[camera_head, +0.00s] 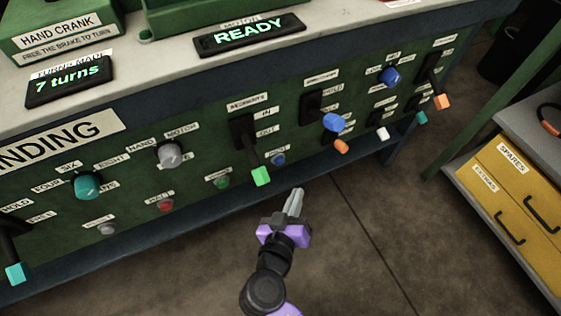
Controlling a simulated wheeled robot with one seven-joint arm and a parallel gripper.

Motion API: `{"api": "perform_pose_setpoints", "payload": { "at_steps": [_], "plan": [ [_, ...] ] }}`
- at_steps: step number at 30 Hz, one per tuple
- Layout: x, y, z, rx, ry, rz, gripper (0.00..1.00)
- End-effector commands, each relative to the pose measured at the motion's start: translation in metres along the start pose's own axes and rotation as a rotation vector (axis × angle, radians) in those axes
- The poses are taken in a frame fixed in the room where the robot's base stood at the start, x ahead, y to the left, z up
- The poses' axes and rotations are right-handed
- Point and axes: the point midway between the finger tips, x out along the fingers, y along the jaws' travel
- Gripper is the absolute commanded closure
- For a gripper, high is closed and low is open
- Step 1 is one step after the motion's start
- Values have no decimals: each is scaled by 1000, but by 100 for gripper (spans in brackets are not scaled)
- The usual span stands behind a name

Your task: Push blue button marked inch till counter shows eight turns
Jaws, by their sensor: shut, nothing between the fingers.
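The turns counter (68,82) on the bench top reads "7 turns". A small blue button (278,160) sits low on the green panel, right of the green-ended lever; its label is too small to read surely, but it appears to be the inch button. My gripper (297,194) is shut and empty, its grey fingertips pointing up toward the panel. It appears just below and right of the blue button in the picture, apart from it.
A green-ended lever (261,176) hangs just left of the blue button. A green button (222,183), red button (166,206) and orange knob (341,146) are nearby. The display (250,34) reads "READY". Yellow drawers (515,180) stand at right; floor between is clear.

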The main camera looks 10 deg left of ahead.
Motion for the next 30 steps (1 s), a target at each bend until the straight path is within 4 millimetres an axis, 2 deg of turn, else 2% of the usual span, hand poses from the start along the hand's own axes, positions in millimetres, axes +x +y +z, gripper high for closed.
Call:
{"api": "perform_pose_setpoints", "payload": {
  "at_steps": [9,15,30],
  "plan": [
    [30,-22,-20,1,0,1,100],
    [42,-31,-29,2,-1,0,100],
    [46,-34,-34,0,-1,0,100]
  ]
}}
